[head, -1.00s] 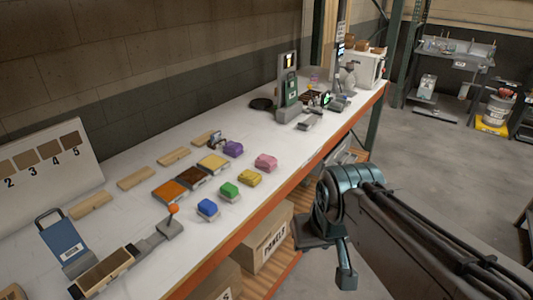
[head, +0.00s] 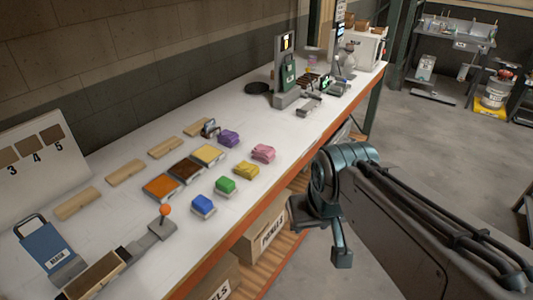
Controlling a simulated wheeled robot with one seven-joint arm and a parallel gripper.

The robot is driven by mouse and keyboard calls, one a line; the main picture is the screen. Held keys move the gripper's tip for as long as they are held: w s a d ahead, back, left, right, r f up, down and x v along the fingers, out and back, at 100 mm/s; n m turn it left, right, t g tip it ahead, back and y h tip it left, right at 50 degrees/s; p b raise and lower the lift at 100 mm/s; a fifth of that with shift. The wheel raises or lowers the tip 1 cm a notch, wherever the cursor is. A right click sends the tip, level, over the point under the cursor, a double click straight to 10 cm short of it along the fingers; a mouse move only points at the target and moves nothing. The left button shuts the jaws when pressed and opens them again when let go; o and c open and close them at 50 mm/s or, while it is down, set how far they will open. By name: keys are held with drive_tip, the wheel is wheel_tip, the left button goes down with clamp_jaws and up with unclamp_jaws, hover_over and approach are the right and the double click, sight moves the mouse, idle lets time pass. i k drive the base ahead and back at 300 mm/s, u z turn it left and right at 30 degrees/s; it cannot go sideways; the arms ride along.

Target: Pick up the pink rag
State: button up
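The pink rag (head: 263,152) is a small folded cloth on the white bench top, near its front edge. A purple rag (head: 229,138) lies behind it to the left, and a yellow rag (head: 246,170) lies in front of it to the left. My arm is at the right, in front of the bench. Its dark teal end part (head: 343,255) hangs low, below the bench edge and apart from the pink rag. I cannot make out gripper fingers there.
Green (head: 226,186) and blue (head: 203,205) rags line the front edge. Three colorant trays (head: 184,170) and wooden blocks (head: 126,173) lie behind. A grey device (head: 288,75) stands farther back. Boxes (head: 267,238) fill the shelf below. The bench between rag and device is clear.

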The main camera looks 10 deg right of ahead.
sight(264, 154)
drive_tip(key=z, duration=0.55)
drive_tip(key=k, duration=0.6)
drive_tip(key=z, duration=0.7)
drive_tip(key=i, duration=2.1)
drive_tip(key=u, duration=1.55)
drive_tip(key=i, duration=0.6)
drive_tip(key=u, duration=0.7)
